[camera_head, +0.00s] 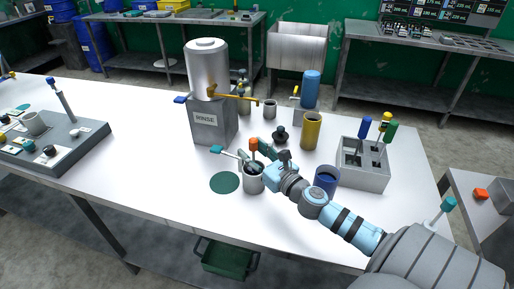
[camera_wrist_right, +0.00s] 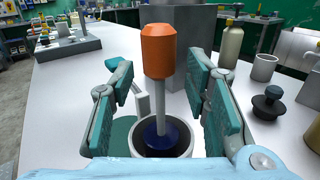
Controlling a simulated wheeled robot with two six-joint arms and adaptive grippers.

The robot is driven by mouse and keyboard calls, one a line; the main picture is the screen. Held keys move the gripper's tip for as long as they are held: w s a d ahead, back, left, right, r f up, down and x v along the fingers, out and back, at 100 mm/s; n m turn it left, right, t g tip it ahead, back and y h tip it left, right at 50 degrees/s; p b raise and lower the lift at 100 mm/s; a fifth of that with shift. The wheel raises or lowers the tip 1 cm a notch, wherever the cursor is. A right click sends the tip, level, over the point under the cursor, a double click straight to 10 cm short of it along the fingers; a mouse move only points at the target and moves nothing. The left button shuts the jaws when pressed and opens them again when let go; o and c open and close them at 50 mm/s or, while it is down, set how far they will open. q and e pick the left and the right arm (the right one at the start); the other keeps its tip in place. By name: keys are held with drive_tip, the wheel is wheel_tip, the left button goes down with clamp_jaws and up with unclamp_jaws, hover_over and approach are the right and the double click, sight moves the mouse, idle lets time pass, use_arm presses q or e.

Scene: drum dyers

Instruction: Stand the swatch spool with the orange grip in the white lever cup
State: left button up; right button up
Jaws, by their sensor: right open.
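The swatch spool with the orange grip (camera_wrist_right: 158,50) stands roughly upright, its pale shaft running down to a dark blue lower end (camera_wrist_right: 158,135) inside a round cup. This light-coloured lever cup (camera_head: 254,184) stands on the white table, with a teal-tipped lever (camera_head: 216,149) at its left. The orange grip also shows in the head view (camera_head: 253,144). My right gripper (camera_wrist_right: 160,105) is open, its teal fingers on both sides of the spool with visible gaps. The bottom of the spool is hidden in the cup. My left gripper is not in view.
A green disc (camera_head: 224,183) lies left of the cup. A rinse tank (camera_head: 209,120) stands behind it. A black knobbed piece (camera_head: 280,136), a yellow cylinder (camera_head: 311,131), a blue cup (camera_head: 326,181) and a grey rack (camera_head: 363,173) with several spools stand to the right.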

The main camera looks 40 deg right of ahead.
drive_tip(key=s, duration=1.2)
